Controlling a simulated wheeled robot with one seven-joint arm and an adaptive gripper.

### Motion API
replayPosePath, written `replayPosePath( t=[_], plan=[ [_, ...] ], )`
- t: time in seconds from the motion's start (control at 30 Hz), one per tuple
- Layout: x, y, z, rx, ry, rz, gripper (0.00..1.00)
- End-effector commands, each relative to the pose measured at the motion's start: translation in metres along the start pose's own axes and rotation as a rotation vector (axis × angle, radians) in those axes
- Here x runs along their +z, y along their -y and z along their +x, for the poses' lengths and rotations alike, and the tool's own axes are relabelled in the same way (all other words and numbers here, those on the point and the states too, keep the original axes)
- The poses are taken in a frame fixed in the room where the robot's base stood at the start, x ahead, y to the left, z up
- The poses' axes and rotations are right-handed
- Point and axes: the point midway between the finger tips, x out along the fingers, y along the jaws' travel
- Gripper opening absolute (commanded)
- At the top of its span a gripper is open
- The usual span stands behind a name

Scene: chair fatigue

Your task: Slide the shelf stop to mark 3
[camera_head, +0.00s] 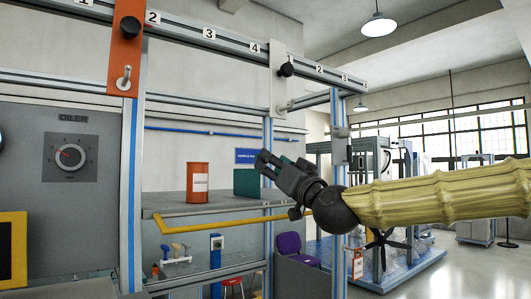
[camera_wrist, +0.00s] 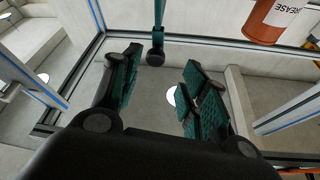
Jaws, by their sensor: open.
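My gripper (camera_head: 267,163) is open and empty, reaching in from the right in front of the shelf (camera_head: 225,213). A green plate (camera_head: 246,183) stands on the shelf, partly hidden by my fingers. In the wrist view my gripper (camera_wrist: 160,72) has its fingers spread, with a teal bar (camera_wrist: 158,18) ending in a black knob (camera_wrist: 155,58) ahead between them, apart from both. An orange plate (camera_head: 126,50) with a black knob and lever hangs on a numbered rail between marks 1 and 2. A white plate (camera_head: 280,88) is near another mark 1. I cannot tell which is the shelf stop.
An orange grease can (camera_head: 197,180) stands left of the green plate; it also shows in the wrist view (camera_wrist: 270,18). A metal frame post (camera_head: 128,190) stands at the left. A yellow pipe (camera_head: 190,226) runs below the shelf. Floor is clear at the right.

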Motion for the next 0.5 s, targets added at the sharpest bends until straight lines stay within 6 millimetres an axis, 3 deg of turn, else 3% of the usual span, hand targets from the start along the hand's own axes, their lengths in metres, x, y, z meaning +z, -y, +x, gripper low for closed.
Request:
replayPosePath(
  t=[0.2, 0.5],
  plan=[
    [-0.001, -0.003, 0.032, 0.004, 0.002, 0.001, 0.44],
    [0.0, -0.004, 0.052, 0.004, 0.001, 0.0, 0.44]
  ],
)
